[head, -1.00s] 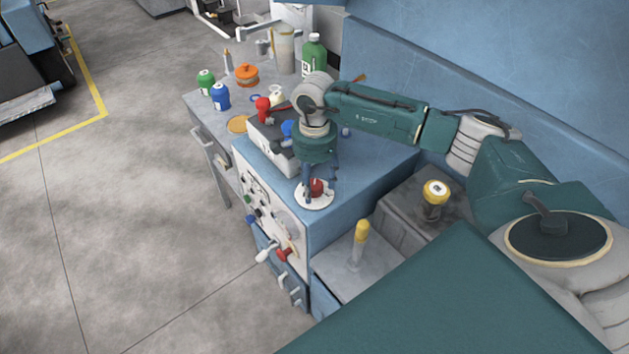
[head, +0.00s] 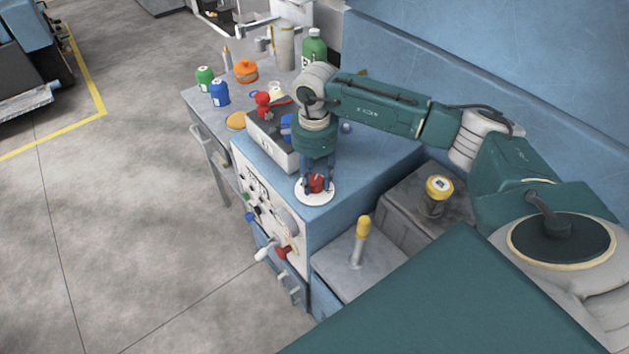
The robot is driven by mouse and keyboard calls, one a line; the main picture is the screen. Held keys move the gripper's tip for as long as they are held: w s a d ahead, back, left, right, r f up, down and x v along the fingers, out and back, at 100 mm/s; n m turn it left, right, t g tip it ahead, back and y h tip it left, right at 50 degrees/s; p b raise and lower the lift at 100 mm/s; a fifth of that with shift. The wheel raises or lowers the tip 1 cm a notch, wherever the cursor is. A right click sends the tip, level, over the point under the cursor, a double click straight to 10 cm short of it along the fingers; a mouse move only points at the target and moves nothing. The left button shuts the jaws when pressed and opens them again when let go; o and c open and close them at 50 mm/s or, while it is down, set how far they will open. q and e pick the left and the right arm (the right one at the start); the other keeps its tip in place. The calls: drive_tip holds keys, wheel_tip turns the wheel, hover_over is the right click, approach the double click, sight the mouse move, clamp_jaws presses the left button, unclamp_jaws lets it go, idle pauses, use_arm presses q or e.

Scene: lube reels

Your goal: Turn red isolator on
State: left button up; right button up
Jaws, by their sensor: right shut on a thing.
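The red isolator (head: 317,184) is a red knob on a round white plate (head: 314,197) on top of the blue cabinet, near its front edge. My right gripper (head: 317,188) points straight down over the plate, with its fingers around the red knob and shut on it. The fingers hide part of the knob, so I cannot make out which way it is turned. My left gripper is not in view.
A grey box with a red valve (head: 263,103) and a blue one (head: 287,127) stands just behind my gripper. Bottles (head: 219,93) stand farther back. A red lever (head: 284,253) sticks out of the front panel (head: 268,205). A yellow-topped post (head: 362,228) stands to the right.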

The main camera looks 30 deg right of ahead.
drive_tip(key=m+b, duration=0.2)
drive_tip(key=m, duration=0.1)
drive_tip(key=shift+m, duration=0.4)
drive_tip(key=m+b, duration=0.1)
drive_tip(key=m, duration=0.2)
drive_tip(key=shift+w+m, duration=0.1)
drive_tip(key=shift+m, duration=0.2)
drive_tip(key=m+b, duration=0.1)
drive_tip(key=m, duration=0.2)
drive_tip(key=shift+m, duration=0.3)
drive_tip(key=shift+r+m+b, duration=0.15)
drive_tip(key=shift+m+b, duration=0.45)
drive_tip(key=shift+m, duration=1.2)
drive_tip(key=o, duration=1.1)
drive_tip(key=shift+o, duration=0.2)
